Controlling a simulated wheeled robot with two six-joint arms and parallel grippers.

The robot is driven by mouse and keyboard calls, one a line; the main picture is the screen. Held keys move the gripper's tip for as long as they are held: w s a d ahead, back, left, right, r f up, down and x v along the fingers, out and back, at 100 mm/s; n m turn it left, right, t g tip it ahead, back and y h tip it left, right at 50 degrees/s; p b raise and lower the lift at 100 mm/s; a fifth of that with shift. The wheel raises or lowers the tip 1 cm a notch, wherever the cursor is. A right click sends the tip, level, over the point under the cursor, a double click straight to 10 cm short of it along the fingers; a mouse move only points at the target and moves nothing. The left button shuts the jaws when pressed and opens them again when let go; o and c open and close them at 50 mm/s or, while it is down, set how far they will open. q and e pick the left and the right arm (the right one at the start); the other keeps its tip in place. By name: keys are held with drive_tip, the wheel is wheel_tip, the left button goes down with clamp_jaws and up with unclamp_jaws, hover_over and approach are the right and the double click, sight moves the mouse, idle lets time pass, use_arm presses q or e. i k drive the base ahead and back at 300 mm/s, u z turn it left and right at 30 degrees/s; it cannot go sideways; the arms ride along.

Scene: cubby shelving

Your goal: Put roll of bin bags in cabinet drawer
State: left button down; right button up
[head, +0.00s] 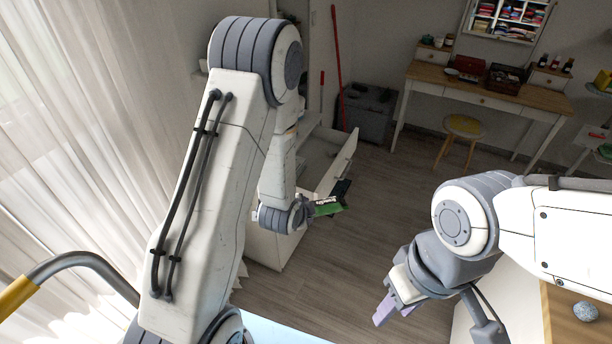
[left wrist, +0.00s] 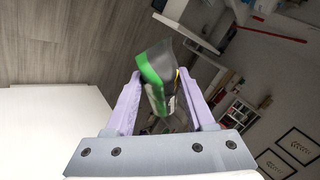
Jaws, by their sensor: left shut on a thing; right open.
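The roll of bin bags (head: 328,208), black with a green label, is held at the end of my left arm. In the left wrist view the roll (left wrist: 154,88) lies between the two pale purple fingers of my left gripper (left wrist: 160,78), which is shut on it. In the head view my left arm hides most of this gripper. The white cabinet drawer (head: 345,161) is pulled out, and the roll shows in front of it, near its front panel. My left arm hides part of the cabinet (head: 268,249). My right gripper (head: 394,308) is open and empty at lower right.
A dark bin (head: 370,110) and red poles stand behind the drawer. A wooden surface with a grey stone-like object (head: 586,312) is at lower right. The middle floor is clear.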

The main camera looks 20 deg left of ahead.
sight(311, 177)
drive_tip(key=z, duration=0.6)
drive_tip(key=i, duration=1.25)
drive_tip(key=u, duration=1)
